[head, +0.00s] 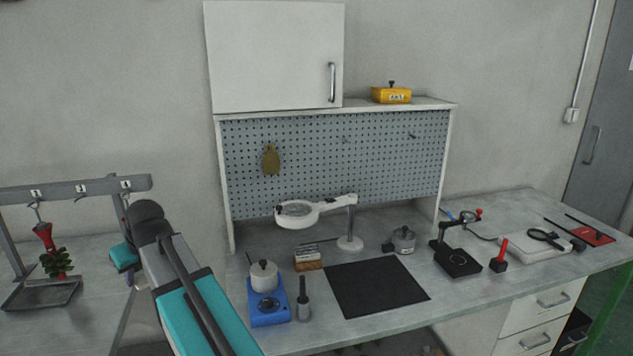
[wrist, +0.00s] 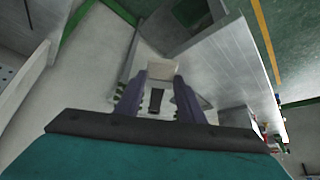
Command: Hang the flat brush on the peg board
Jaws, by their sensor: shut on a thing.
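The peg board (head: 320,185) stands upright at the back of the bench, under the white cabinet. A brownish-gold flat item (head: 271,160) hangs on its left part. Small hooks show at its upper middle (head: 345,139) and upper right (head: 411,136), and both look bare. My gripper (head: 130,279) is at the lower left, left of the bench and well away from the board. In the wrist view, my gripper (wrist: 162,82) is shut on the flat brush, whose pale end (wrist: 161,71) shows between the purple fingers. In the head view the brush cannot be made out.
A magnifier lamp (head: 300,210) stands in front of the board. A blue heater with a pot (head: 268,310), a black mat (head: 375,288) and a grey canister (head: 404,240) are on the bench. A rack with a red-and-green wax tree (head: 56,262) stands at left.

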